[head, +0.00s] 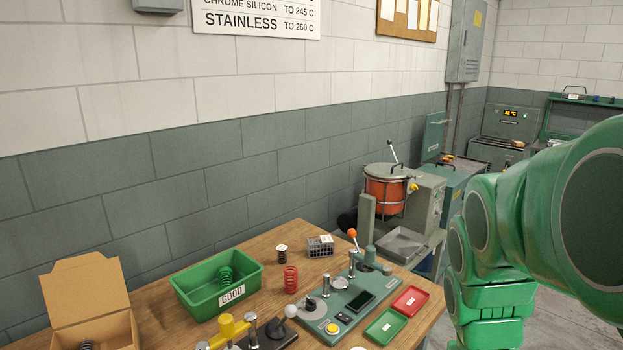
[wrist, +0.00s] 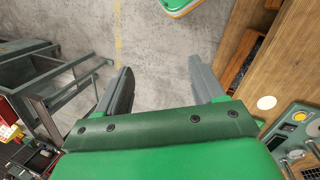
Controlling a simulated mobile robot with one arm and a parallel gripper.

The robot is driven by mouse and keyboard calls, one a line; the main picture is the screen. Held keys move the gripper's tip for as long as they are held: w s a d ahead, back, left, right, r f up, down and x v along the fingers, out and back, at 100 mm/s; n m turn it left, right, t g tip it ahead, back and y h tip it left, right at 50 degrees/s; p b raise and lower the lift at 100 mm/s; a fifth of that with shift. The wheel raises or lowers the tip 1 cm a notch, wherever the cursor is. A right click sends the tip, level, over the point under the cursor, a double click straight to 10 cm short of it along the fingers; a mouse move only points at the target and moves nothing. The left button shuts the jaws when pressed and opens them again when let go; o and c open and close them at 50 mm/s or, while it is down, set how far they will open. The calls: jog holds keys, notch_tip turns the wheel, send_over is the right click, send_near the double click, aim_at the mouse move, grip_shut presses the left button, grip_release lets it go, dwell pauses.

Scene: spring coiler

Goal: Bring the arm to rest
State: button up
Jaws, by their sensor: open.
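My green arm (head: 535,215) fills the right side of the head view, bent and raised beside the bench's right end. In the wrist view my gripper (wrist: 165,85) is open, its two grey fingers spread apart with nothing between them. Bare concrete floor shows past the fingers. The gripper is not seen in the head view.
The wooden bench (head: 140,305) holds a green GOOD bin (head: 203,288) with a spring in it, a red spring (head: 291,279), a cardboard box (head: 90,310), a coiling fixture (head: 330,300), and red (head: 409,301) and green trays (head: 385,326). Machines stand behind.

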jog(key=s+a+n+y, duration=0.1)
jog(key=s+a+n, duration=0.4)
jog(key=a, duration=0.3)
jog(key=shift+s+a+f+t, duration=0.25)
jog(key=shift+s+f+t, duration=0.15)
jog(key=shift+s, duration=0.2)
